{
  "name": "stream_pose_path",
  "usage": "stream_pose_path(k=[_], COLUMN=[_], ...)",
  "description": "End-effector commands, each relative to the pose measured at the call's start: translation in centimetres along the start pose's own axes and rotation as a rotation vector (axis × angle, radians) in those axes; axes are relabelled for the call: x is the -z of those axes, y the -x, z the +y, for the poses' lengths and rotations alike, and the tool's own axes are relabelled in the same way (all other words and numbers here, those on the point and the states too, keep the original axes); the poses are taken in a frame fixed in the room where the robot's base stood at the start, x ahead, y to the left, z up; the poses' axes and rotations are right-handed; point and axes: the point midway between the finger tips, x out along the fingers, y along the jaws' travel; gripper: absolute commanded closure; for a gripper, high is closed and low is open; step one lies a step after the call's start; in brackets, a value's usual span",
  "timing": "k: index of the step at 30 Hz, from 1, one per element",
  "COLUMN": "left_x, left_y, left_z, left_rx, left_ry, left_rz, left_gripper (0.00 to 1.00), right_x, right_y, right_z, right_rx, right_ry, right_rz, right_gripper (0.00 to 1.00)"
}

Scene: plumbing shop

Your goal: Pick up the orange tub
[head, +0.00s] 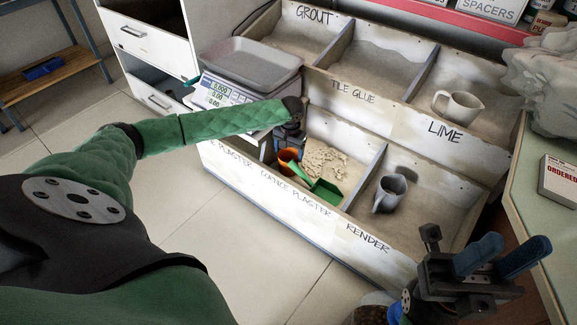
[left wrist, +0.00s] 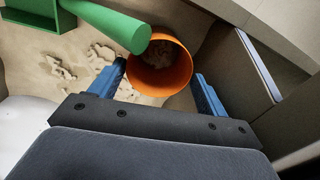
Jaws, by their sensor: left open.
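The orange tub (head: 285,156) stands in the front bin of sandy powder, by the bin's left side, partly hidden by my left gripper in the head view. In the left wrist view the tub (left wrist: 161,76) shows its round open mouth with some greyish stuff inside. My left gripper (left wrist: 158,70) is open over the tub, one blue finger on either side of it, with a visible gap to the right finger. In the head view my left gripper (head: 289,146) points down into the bin. My right gripper (head: 520,246) is open and empty at the lower right.
A green scoop (head: 326,192) lies beside the tub; its handle (left wrist: 118,24) overlaps the tub's rim in the left wrist view. Wooden dividers (head: 365,178) separate the bins. A grey jug (head: 390,193) stands in the bin to the right. A scale with a tray (head: 250,66) stands behind my left arm.

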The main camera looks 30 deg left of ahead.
Motion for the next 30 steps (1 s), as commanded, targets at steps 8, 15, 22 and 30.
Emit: stream_pose_path(k=[8, 15, 22, 30], left_x=[-0.3, -0.3, -0.3, -0.3], left_y=[-3.9, -4.6, -4.6, -4.5], left_z=[0.1, 0.1, 0.1, 0.1], left_rx=[0.0, 0.0, 0.0, 0.0], left_ry=[0.0, 0.0, 0.0, 0.0], left_rz=[-0.001, 0.0, 0.0, 0.0], left_gripper=[0.24, 0.24, 0.51, 0.52], right_x=[-0.3, -0.4, -0.4, -0.4], right_y=[2.5, 2.7, 2.7, 2.6], right_z=[-0.3, -0.5, -0.4, -0.4], right_rx=[0.023, 0.033, 0.032, 0.033], right_ry=[0.012, 0.016, 0.015, 0.014], right_rz=[-0.023, -0.037, -0.035, -0.03], right_gripper=[0.64, 0.64, 0.64, 0.64])
